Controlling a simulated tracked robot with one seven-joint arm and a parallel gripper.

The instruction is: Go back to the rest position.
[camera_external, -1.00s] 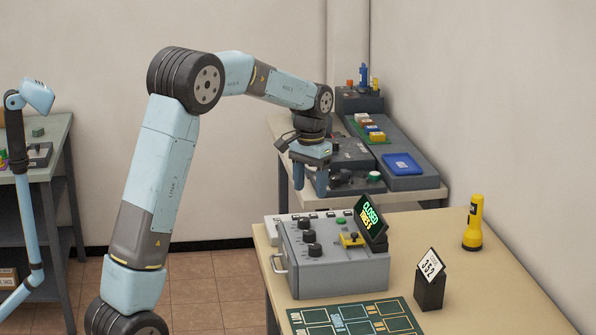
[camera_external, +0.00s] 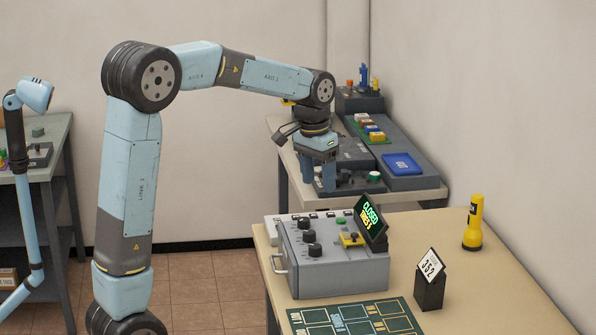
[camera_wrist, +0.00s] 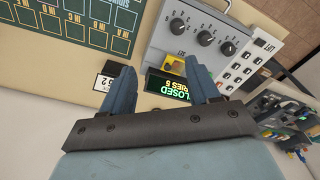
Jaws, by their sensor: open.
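My gripper (camera_external: 326,178) points down, open, with nothing between its fingers. In the outside view it hangs above and behind the grey control box, in front of the dark equipment on the back table. In the wrist view the two blue fingers (camera_wrist: 160,85) stand apart, with the box and the table surface beyond them. The grey box (camera_external: 340,270) has black knobs, a yellow part (camera_external: 352,239) and a tilted display (camera_external: 371,220) that reads "CLOSED" with a second line beginning "TRIES". The box also shows in the wrist view (camera_wrist: 168,38).
A yellow flashlight (camera_external: 473,225) and a black stand with a "352" card (camera_external: 430,290) are on the near table's right side. A green chart mat (camera_external: 355,318) lies in front. The back table holds a blue tray (camera_external: 402,164) and coloured blocks (camera_external: 371,130).

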